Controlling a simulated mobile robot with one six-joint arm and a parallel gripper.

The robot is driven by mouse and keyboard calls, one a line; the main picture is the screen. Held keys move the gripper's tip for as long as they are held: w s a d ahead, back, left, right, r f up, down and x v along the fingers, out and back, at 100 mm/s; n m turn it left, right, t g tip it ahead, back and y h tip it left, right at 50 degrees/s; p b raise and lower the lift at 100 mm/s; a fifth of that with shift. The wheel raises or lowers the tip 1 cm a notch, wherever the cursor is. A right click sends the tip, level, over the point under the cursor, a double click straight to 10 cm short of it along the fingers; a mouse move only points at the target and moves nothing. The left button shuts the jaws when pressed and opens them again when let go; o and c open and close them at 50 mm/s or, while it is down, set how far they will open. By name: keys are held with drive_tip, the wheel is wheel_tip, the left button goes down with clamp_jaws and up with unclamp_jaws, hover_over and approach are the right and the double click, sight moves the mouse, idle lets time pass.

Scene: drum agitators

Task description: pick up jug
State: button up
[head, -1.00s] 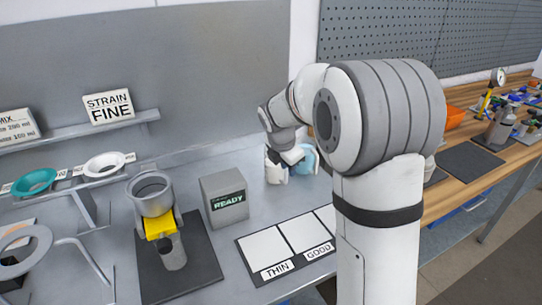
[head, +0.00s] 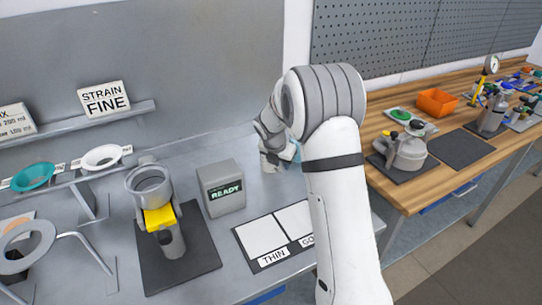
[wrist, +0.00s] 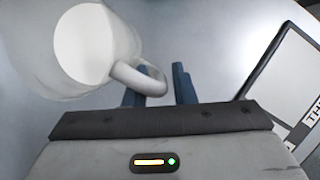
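The jug (wrist: 84,45) is pale and looks partly see-through, with a white inside and a thick looped handle (wrist: 150,82). It fills the upper left of the wrist view, cut off at the top. My gripper (wrist: 158,80) is open, its two dark blue fingers apart at the handle's end. The handle's loop overlaps the left finger in the picture and reaches into the gap; I cannot tell whether they touch. In the head view, my arm hides most of the jug and the fingers beside the grey box.
The grey READY box (head: 221,187) stands left of my gripper. The white THIN pad (head: 262,236) and its neighbour lie in front. A wooden bench (head: 425,190) with tools is at right.

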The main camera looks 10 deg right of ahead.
clamp_jaws()
drive_tip(key=shift+r, duration=0.25)
idle(0.6)
